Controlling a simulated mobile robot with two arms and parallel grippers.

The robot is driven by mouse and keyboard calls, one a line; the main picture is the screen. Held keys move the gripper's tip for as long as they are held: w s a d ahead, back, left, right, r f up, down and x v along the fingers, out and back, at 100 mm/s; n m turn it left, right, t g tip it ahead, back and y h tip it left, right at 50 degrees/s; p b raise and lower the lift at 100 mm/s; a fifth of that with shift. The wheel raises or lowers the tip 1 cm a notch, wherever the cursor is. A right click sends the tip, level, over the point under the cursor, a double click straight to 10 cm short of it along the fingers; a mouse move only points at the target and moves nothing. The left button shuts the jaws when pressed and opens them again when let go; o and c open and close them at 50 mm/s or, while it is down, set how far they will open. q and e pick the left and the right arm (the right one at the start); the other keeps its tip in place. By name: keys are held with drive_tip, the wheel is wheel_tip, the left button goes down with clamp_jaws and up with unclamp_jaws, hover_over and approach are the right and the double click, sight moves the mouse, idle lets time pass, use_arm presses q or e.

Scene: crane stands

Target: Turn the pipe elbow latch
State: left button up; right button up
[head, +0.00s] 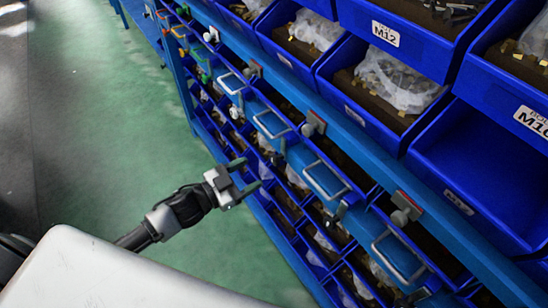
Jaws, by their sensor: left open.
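Several grey latches with red plates sit along the blue rail of the rack, one at the right (405,210), one nearer the middle (313,123) and one further up (253,69). I cannot tell which one is the pipe elbow latch, as no label for it can be read. My left gripper (247,176) is open and empty, in front of the rack's lower bins. It is apart from the latches, below and left of the middle one. My right gripper is not in view.
Blue drawers with grey handles (326,180) line the rack below the rail. Blue bins with bagged parts (398,80) fill the upper shelf, one labelled M12. An empty-looking bin (470,150) is at the right. The green floor (110,120) left of the rack is clear.

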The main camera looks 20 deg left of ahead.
sight(272, 161)
use_arm(q)
drive_tip(key=x, duration=0.8)
drive_tip(key=shift+w+d+p, duration=0.1)
drive_tip(key=shift+d+p, duration=0.05)
drive_tip(key=shift+p, duration=0.25)
drive_tip(key=c, duration=0.9)
